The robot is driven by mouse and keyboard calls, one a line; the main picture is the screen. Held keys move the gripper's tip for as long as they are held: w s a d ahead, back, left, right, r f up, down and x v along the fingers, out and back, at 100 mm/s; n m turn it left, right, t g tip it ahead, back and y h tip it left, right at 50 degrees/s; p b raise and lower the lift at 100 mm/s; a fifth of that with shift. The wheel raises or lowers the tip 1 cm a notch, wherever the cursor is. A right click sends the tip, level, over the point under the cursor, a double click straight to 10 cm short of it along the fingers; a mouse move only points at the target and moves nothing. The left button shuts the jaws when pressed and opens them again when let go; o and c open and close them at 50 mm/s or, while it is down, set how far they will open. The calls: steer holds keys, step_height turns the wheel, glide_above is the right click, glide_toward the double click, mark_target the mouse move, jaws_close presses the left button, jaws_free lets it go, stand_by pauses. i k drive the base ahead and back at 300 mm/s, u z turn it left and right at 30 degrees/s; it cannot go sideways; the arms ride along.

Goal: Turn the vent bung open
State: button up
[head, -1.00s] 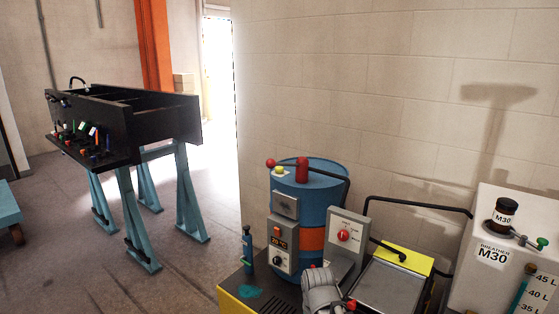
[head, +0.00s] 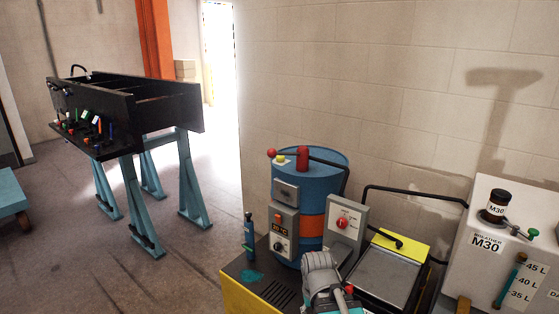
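A blue drum (head: 335,184) with an orange band stands against the wall in the head view. On its lid are a small yellow cap (head: 281,159), a red ball-ended part (head: 272,153) and a thicker red upright fitting (head: 302,158). I cannot tell for sure which of these is the vent bung, or how far it is turned. A grey and teal part of my arm rises at the bottom centre, in front of the drum's base. My gripper's fingers do not show.
A grey box with a red knob (head: 342,222) stands right of the drum. A yellow-edged tray (head: 385,275) and a white M30 tank (head: 470,262) are further right. A blue bottle (head: 249,236) stands left. A black trough (head: 160,108) on teal legs is far left, with open floor before it.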

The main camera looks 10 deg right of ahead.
mark_target(280, 158)
steer(key=k, duration=0.45)
steer(key=u, duration=1.5)
steer(key=i, duration=2.3)
steer(key=z, duration=0.05)
